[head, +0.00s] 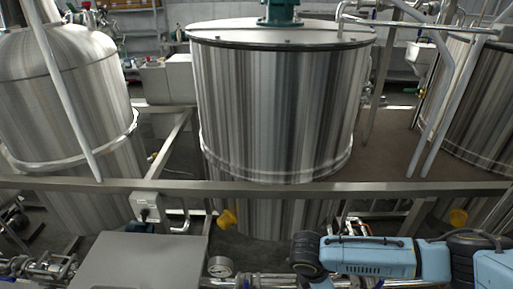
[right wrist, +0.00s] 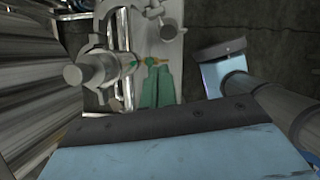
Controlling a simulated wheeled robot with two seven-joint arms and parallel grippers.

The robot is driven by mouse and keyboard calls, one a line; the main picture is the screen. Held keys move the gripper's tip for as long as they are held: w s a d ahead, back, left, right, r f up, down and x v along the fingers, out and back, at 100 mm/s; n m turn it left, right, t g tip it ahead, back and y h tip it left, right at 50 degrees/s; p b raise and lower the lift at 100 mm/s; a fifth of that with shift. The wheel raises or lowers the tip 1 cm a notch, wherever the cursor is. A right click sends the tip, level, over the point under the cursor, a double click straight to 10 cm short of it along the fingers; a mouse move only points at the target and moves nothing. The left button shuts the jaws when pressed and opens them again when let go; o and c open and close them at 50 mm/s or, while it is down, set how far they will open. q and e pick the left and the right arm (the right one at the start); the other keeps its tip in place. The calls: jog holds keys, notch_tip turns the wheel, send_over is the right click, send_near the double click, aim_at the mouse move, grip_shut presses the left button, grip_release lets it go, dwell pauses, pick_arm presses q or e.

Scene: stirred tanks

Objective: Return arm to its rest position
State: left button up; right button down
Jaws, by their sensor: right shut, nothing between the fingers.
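My right arm (head: 365,257), light blue with black joints, comes in from the right along the bottom of the head view. Its wrist end drops below the frame edge, so the gripper is hidden there. In the right wrist view my right gripper (right wrist: 157,80) shows as two green fingers close together beyond the blue and black housing. It is shut with nothing between the fingers. A small yellow part and metal pipe fittings (right wrist: 92,72) lie close by the fingertips in that picture; I cannot tell whether they touch. My left gripper is not in any view.
A large steel tank (head: 275,110) stands in the centre, with others left (head: 70,95) and right (head: 485,100). A metal rail (head: 250,190) crosses in front. A pressure gauge (head: 220,266), pipework and a grey box (head: 140,262) lie near the bottom edge, left of my arm.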

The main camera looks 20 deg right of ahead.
jog(key=w+a+f+m+t+y+b, duration=0.1)
jog(key=a+f+m+b, duration=0.1)
jog(key=f, duration=0.4)
jog(key=w+a+f+m+y+b, duration=0.1)
jog(key=w+a+f+m+b, duration=0.1)
jog(key=f, duration=0.5)
jog(key=s+d+f+m+t+y+b, duration=0.1)
jog(key=s+f+m+b, duration=0.15)
jog(key=f, duration=0.65)
jog(key=s+f+m+y+b, duration=0.1)
jog(key=s+f+m+b, duration=0.2)
jog(key=f, duration=0.5)
jog(key=s+f+m+b, duration=0.2)
jog(key=s+f, duration=0.6)
jog(key=s, duration=0.6)
jog(key=s+f+m+b, duration=0.2)
jog(key=s+f, duration=0.6)
jog(key=s, duration=0.6)
jog(key=shift+s+a+f+m+b, duration=0.15)
jog(key=shift+s+a+m+b, duration=0.05)
jog(key=shift+m+b, duration=0.15)
jog(key=shift+w, duration=0.2)
